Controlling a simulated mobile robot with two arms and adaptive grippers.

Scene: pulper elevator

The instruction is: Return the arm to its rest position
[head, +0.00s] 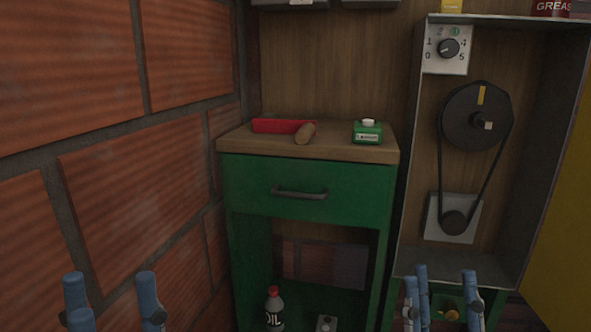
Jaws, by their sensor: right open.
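My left gripper (112,294) is at the bottom left in the head view, in front of the brick wall. Its blue fingers point up and stand apart, with nothing between them. My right gripper (442,292) is at the bottom right, in front of the lower edge of the open grey cabinet (409,190). Its blue fingers also point up and are spread, with no held object visible. The lower parts of both grippers and both arms are outside the picture.
A brick wall (140,205) runs along the left. A green drawer cabinet (245,178) stands in the middle, with a red tray (275,126), a brown cylindrical thing (305,133) and a green box (367,133) on top. An oil bottle (274,312) stands below. The grey cabinet holds a belt and pulleys (470,118).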

